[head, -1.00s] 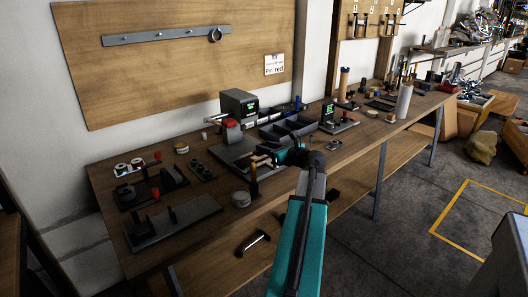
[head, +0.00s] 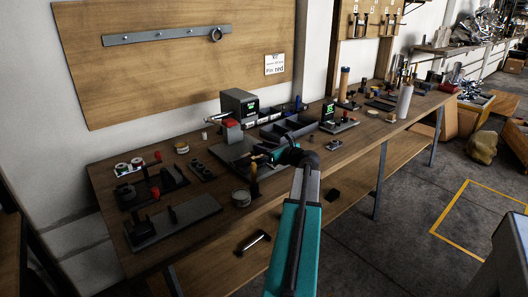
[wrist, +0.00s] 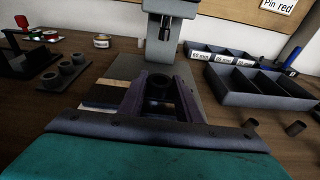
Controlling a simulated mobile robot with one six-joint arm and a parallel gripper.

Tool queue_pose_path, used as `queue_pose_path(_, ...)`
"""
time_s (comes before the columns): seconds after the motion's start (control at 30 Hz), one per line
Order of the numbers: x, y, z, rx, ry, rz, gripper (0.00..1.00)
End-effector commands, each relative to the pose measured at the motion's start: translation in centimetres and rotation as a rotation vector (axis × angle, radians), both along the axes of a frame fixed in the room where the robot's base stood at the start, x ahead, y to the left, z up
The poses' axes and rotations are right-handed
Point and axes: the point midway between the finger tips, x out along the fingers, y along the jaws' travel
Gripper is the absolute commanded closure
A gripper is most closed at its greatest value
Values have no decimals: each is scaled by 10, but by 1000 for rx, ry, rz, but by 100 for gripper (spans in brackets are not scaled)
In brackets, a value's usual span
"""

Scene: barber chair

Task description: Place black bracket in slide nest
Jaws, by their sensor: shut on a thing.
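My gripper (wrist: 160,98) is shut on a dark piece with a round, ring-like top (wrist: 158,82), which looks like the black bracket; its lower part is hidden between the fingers. In the head view my gripper (head: 262,153) is over the grey base plate in front of the press, and the piece is too small to make out. I cannot tell whether the piece touches the plate. The press (wrist: 165,25) stands straight ahead, beyond the fingers. A dark block with a wood-coloured strip (wrist: 100,95) lies just left of the fingers. I cannot clearly identify the slide nest.
Grey divided bins (wrist: 262,88) stand to the right, with two short dark tubes (wrist: 250,127) in front. A holder with several dark bushings (wrist: 62,74) is at the left.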

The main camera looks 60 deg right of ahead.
Motion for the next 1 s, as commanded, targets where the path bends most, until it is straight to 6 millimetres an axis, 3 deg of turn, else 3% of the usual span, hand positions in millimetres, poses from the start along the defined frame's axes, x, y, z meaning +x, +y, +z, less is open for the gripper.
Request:
queue_pose_path(0.17,0,0,-16,1,0,0,95)
queue_pose_path(0.63,-1,0,-20,0,0,-1,95)
queue_pose_path(0.67,-1,0,-20,0,1,-1,64)
queue_pose_path(0.73,-1,0,-20,0,1,-1,52)
queue_pose_path(1.0,-1,-1,-20,0,1,-1,50)
